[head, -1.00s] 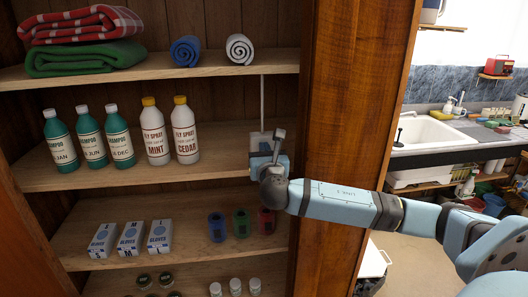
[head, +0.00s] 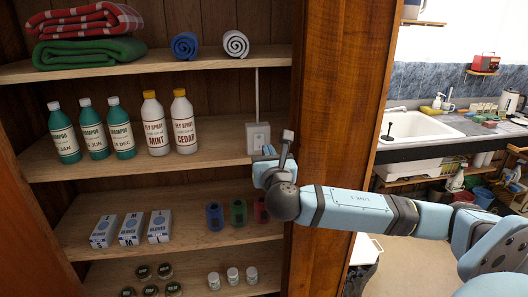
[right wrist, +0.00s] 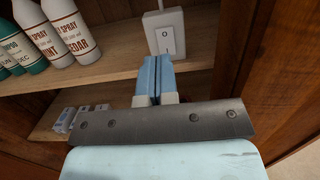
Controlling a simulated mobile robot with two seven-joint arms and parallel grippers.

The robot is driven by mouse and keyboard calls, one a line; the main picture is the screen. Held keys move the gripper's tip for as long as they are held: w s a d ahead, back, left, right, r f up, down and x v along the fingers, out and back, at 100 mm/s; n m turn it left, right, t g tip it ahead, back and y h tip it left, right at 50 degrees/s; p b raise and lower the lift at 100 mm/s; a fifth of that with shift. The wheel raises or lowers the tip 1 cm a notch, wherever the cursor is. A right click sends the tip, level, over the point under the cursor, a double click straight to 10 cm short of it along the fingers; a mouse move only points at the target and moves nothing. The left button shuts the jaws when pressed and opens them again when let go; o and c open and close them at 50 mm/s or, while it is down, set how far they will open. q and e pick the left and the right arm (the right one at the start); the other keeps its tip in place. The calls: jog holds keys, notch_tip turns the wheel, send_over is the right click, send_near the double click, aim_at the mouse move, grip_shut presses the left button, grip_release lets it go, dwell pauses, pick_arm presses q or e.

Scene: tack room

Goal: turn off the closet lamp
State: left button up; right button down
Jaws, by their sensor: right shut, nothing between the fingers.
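A white switch box (head: 258,136) with a cable running up from it is on the back wall of the closet, above the middle shelf at its right end. My right gripper (head: 268,154) is shut and empty, in front of and just below the switch. Its fingertips (right wrist: 154,64) appear a little below the plate, apparently apart from it. No lamp is visible. My left gripper is not in view.
Shampoo bottles (head: 93,128) and fly spray bottles (head: 168,123) stand left of the switch. The wooden closet post (head: 335,130) is close on the right. Glove boxes (head: 131,229) and coloured rolls (head: 238,212) sit on the shelf below.

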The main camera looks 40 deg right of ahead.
jog(key=shift+s+a+r, duration=0.25)
jog(key=shift+s+a, duration=0.45)
jog(key=shift+s, duration=0.3)
jog(key=s+a+f+m+g+y, duration=0.2)
jog(key=a+f+m+y, duration=0.3)
jog(key=f, duration=0.8)
jog(key=s+a+f+m+g+y, duration=0.15)
jog(key=a+f+m+y, duration=0.4)
jog(key=f, duration=0.75)
jog(key=s+a+f+m+g+y, duration=0.1)
jog(key=s+a+f+m, duration=0.5)
jog(key=s+f+m, duration=0.2)
jog(key=s+a+f+m+g+y, duration=0.1)
jog(key=s+a+f+m, duration=0.5)
jog(key=s+f+m, duration=0.2)
jog(key=shift+s+a+f+y, duration=0.35)
jog(key=shift+s+f, duration=0.2)
jog(key=shift+f, duration=0.2)
